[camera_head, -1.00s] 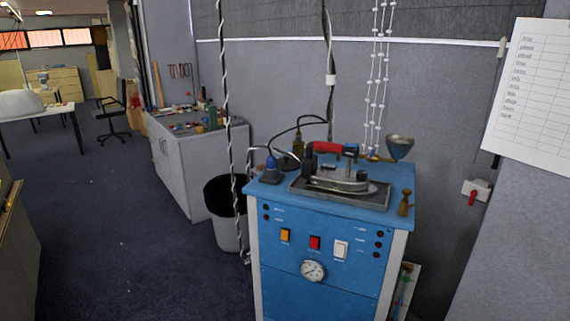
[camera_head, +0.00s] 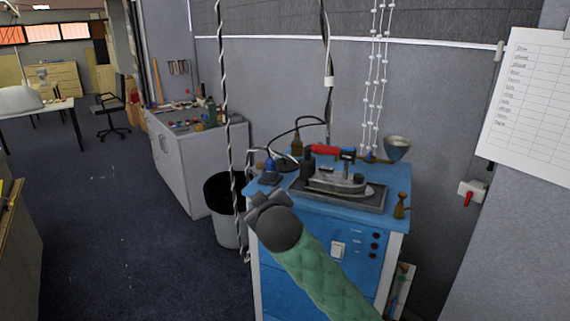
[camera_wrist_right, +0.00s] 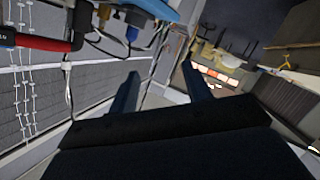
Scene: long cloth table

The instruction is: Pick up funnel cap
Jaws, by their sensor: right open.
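A grey metal funnel (camera_head: 397,148) stands at the back right corner of the blue steam station (camera_head: 290,262). A small brass cap-like piece (camera_head: 402,206) stands upright at the station's right front corner; I cannot tell which part is the funnel cap. My right gripper (camera_head: 267,200), on a green padded arm, is in front of the station's left front edge, apart from both pieces. In the right wrist view its two fingers (camera_wrist_right: 161,88) are spread with nothing between them. My left gripper is not in view.
An iron (camera_head: 337,180) with a red handle rests on a dark tray on the station. A blue bottle-like piece (camera_head: 270,172) is at its left. Cables hang behind. A bin (camera_head: 226,228) stands left, and a paper sheet (camera_head: 535,105) hangs right.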

